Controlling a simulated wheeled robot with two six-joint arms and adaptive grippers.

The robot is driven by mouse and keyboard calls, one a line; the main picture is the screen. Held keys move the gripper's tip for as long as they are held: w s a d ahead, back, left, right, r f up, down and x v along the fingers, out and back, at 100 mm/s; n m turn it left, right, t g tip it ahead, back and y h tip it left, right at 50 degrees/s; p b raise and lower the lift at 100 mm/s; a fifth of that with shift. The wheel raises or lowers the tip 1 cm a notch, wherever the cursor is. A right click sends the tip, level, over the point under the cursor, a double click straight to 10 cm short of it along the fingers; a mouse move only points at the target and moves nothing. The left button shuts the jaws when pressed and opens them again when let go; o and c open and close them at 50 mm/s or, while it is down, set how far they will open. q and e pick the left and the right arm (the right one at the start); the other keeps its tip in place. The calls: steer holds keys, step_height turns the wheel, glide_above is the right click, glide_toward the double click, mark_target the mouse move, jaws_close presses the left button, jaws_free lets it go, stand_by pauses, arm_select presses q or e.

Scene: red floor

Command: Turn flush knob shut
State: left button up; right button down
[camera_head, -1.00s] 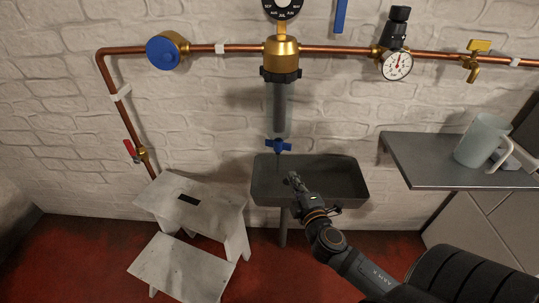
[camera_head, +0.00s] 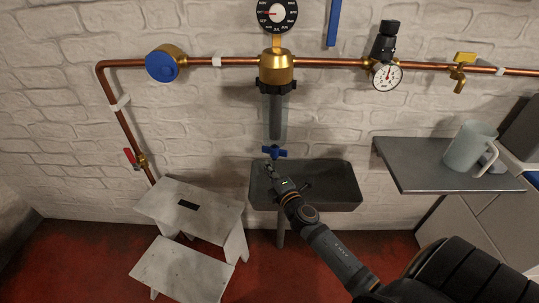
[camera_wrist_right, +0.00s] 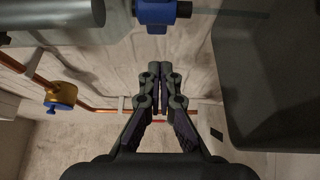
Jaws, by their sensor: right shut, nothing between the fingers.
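The flush knob is a small blue handle (camera_head: 275,152) under the clear filter cylinder (camera_head: 274,118), above the grey basin (camera_head: 340,196). In the right wrist view the blue knob (camera_wrist_right: 158,12) is at the top edge, beyond my fingertips. My right gripper (camera_head: 270,168) is just below the knob in the head view, over the basin's left part. In the wrist view its fingers (camera_wrist_right: 161,70) are together, with nothing between them, and a gap shows between them and the knob. I cannot tell the knob's exact turn angle. My left gripper is not in view.
A copper pipe (camera_head: 220,62) runs along the white brick wall, with a blue-capped valve (camera_head: 162,63), a pressure gauge (camera_head: 386,76) and a yellow-handled valve (camera_head: 462,59). A step stool (camera_head: 190,207) stands left of the basin.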

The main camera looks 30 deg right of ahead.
mark_target(265, 152)
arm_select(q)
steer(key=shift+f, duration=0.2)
arm_select(e)
steer(key=shift+w+d, duration=0.75)
steer(key=shift+w, duration=0.2)
steer(key=shift+w+d, duration=0.75)
steer(key=shift+w, duration=0.2)
arm_select(q)
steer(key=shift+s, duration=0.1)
steer(key=shift+b, duration=0.3)
arm_select(e)
steer(key=shift+w+a+m+h, duration=0.1)
steer(key=shift+m+h, duration=0.3)
steer(key=shift+h, duration=0.2)
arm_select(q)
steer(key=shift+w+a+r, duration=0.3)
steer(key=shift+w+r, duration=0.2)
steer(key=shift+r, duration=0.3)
